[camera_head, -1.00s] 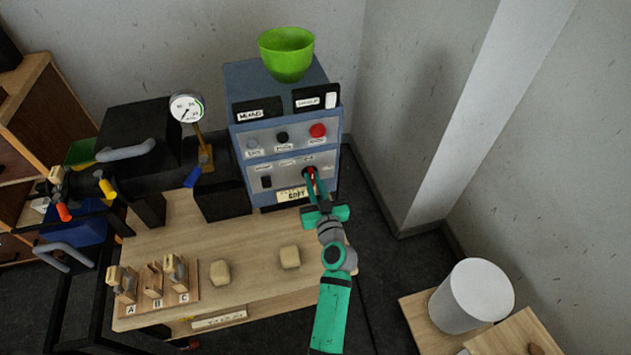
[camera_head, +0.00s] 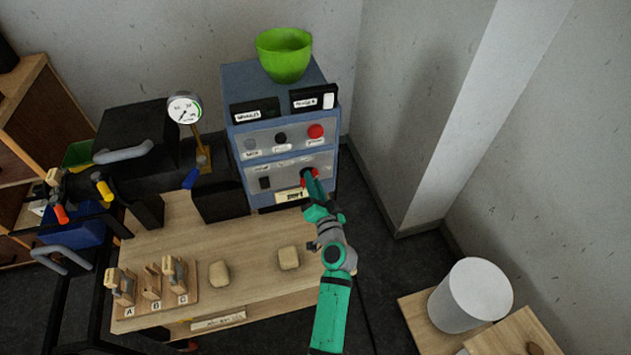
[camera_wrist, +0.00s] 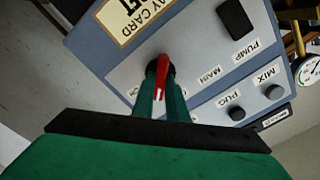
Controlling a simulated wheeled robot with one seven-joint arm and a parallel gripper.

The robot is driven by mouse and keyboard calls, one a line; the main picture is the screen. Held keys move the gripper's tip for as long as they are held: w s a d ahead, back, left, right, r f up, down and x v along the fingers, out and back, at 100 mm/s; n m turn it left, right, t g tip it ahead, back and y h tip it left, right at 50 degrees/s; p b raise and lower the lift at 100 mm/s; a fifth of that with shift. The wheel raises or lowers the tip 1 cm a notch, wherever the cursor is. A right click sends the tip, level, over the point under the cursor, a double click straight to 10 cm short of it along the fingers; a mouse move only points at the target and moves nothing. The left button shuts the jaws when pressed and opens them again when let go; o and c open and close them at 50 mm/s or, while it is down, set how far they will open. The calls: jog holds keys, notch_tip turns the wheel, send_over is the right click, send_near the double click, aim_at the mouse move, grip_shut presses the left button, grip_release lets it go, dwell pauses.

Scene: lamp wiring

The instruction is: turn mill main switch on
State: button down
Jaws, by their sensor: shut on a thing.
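The mill's control cabinet (camera_head: 239,171) is a blue box with grey panels at the back of the bench. Its main switch (camera_wrist: 160,78) has a red lever on a black round base, on the lower panel near the label MAIN (camera_wrist: 208,77). My gripper (camera_wrist: 160,88) is shut on the red lever, with one green finger on each side. In the head view my gripper (camera_head: 309,178) reaches the lower right of the panel and hides most of the switch. I cannot read an on or off mark.
The pump switch (camera_wrist: 236,19) is a black rocker on the same panel. Above are a red button (camera_head: 316,131) and a black knob (camera_head: 280,138). A green bowl (camera_head: 285,55) stands on top. Two clay-coloured blocks (camera_head: 219,273) lie on the bench.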

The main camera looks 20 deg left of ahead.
jog(key=shift+w+d+f+m, duration=0.1)
jog(key=shift+d+m, duration=0.05)
jog(key=shift+m, duration=1.3)
jog(key=shift+w+d+r+m, duration=0.1)
jog(key=shift+d+m, duration=0.1)
jog(key=shift+m, duration=1.3)
jog(key=shift+w+d+f+m, duration=0.1)
jog(key=shift+d+m, duration=0.05)
jog(key=shift+m, duration=1.3)
jog(key=c, duration=1.8)
grip_release()
jog(key=shift+o, duration=0.2)
jog(key=shift+s+a+f, duration=0.1)
jog(key=shift+s+a, duration=0.05)
jog(key=shift+a, duration=0.05)
jog(key=v, duration=1.1)
